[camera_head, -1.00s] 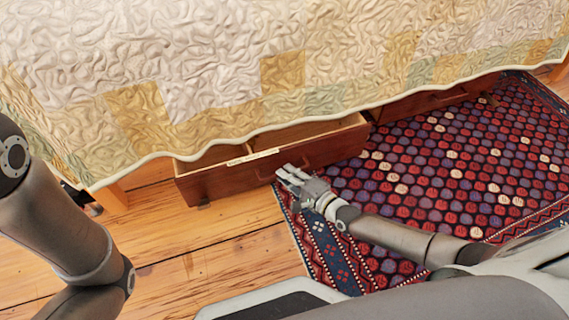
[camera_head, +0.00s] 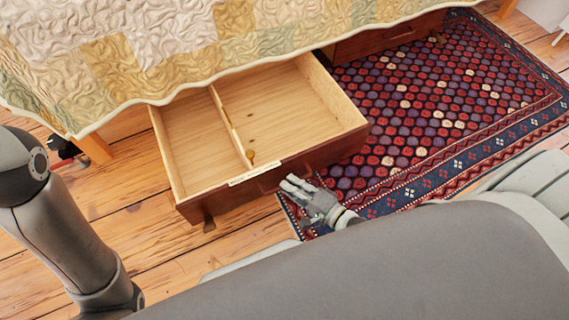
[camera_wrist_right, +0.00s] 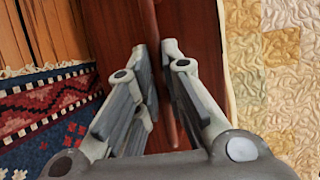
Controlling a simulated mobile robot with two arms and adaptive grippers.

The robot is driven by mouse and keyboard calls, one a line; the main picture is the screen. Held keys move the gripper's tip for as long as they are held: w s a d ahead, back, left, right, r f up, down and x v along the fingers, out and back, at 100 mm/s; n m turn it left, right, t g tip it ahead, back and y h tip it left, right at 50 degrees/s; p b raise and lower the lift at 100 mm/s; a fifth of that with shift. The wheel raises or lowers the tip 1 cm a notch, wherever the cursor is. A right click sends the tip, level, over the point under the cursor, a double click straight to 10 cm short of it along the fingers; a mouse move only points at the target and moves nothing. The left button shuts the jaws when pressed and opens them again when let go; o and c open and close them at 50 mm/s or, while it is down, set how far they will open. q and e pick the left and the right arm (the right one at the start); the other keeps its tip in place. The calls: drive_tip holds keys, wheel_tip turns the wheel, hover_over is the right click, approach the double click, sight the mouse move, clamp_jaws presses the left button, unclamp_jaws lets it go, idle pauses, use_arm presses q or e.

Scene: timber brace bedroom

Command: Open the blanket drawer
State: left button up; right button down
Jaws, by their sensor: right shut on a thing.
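The blanket drawer (camera_head: 285,165) is a dark red-brown wooden drawer with a pale interior, standing well out from under the bed. My right gripper (camera_head: 292,186) is at the middle of the drawer front. In the right wrist view its fingers (camera_wrist_right: 157,90) are shut on the drawer's bar handle (camera_wrist_right: 171,128). My left arm comes in at the left of the head view, but its gripper does not show.
The bed's quilt (camera_head: 160,45) hangs over the back of the drawer. A second drawer (camera_head: 390,38) sits under the bed to the right, beside a patterned rug (camera_head: 430,110). Bare floorboards (camera_head: 130,220) lie at the left. My body fills the lower right.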

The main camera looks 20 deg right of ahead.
drive_tip(key=shift+s, duration=0.85)
drive_tip(key=c, duration=1.5)
unclamp_jaws()
